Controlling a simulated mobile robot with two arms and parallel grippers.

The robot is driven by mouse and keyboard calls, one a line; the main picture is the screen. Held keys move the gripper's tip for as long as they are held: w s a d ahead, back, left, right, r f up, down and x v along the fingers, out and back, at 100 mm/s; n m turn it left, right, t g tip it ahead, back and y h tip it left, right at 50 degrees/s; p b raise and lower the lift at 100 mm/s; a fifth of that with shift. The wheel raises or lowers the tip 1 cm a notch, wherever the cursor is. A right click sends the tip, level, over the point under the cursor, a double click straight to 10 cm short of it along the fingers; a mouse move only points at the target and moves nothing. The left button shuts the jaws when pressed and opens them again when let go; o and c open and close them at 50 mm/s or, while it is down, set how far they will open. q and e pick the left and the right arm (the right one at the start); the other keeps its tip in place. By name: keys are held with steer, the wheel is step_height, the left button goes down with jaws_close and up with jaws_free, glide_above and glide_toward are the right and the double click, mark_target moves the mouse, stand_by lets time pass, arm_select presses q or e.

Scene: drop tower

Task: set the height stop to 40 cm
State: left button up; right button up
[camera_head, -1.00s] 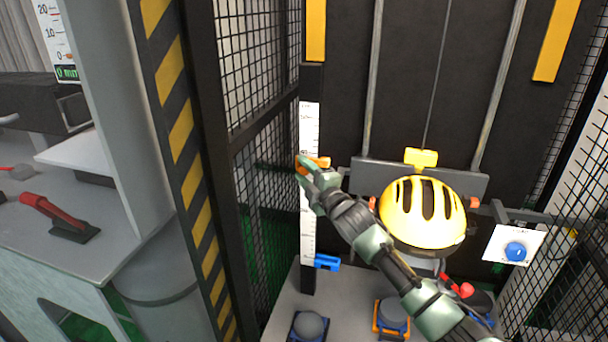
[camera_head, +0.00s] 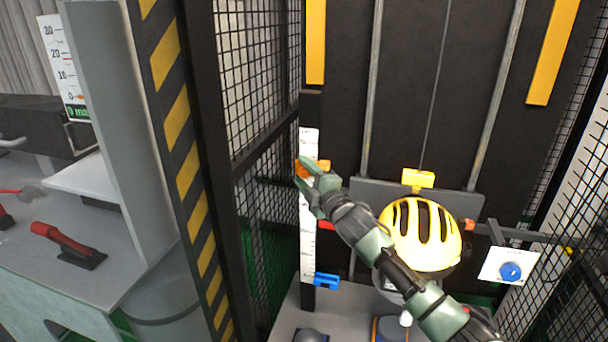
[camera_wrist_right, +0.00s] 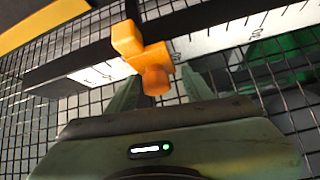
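The orange height stop (camera_head: 322,166) sits on the upper part of the upright white scale (camera_head: 308,236). My right gripper (camera_head: 309,183) reaches it from the right, one finger above the other, with the stop's knob between them. The scale's numbers are too small to read surely. My left gripper is not in view.
A blue clamp (camera_head: 326,281) sits lower on the scale. A yellow helmet (camera_head: 420,235) hangs under the carriage (camera_head: 455,198), close to my right forearm. Wire mesh (camera_head: 262,70) stands left of the scale. A blue knob (camera_head: 510,271) is on a white panel at right.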

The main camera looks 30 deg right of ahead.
mark_target(306, 176)
steer(key=shift+s+f, duration=0.2)
steer(key=shift+s, duration=0.3)
steer(key=s+b, duration=0.1)
steer(key=s, duration=0.1)
steer(key=s+b, duration=0.1)
steer(key=s, duration=0.2)
steer(key=shift+s+a+f, duration=0.15)
steer(key=shift+s+a, duration=0.05)
steer(key=shift+s, duration=0.05)
steer(key=shift+s+a, duration=0.1)
steer(key=shift+s, duration=0.5)
